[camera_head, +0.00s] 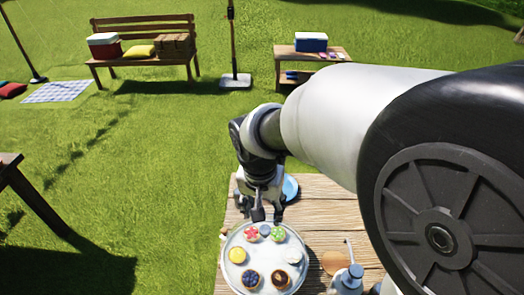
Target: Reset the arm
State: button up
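My arm reaches from the right side of the picture down over a wooden table (318,212). My gripper (268,213) points down at the far edge of a round pale tray (243,274). Its two fingers look spread apart with nothing seen between them. Several small tarts or cupcakes sit on the tray, among them a yellow-topped one (238,255), a dark one (251,279) and a red-topped one (252,233). The gripper hangs just beyond the red-topped one. I cannot tell its exact height above the table.
A blue plate (290,187) lies behind the gripper, partly hidden by it. A metal pot or dispenser (348,279) and a round wooden board (335,263) stand right of the tray. A bench (145,54) and a side table (312,56) stand far off on grass.

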jog(key=s+d+r+n+t+b, duration=0.1)
jog(key=s+d+r, duration=0.2)
jog(key=s+d, duration=0.3)
jog(key=s+d+r+n+t+b, duration=0.1)
jog(key=s+d+r+n, duration=0.1)
jog(key=s+d+r, duration=0.2)
jog(key=s+d, duration=0.3)
jog(key=s, duration=0.4)
jog(key=shift+s+d+t+y, duration=0.15)
jog(key=shift+s+t+y, duration=0.15)
jog(key=shift+t, duration=0.1)
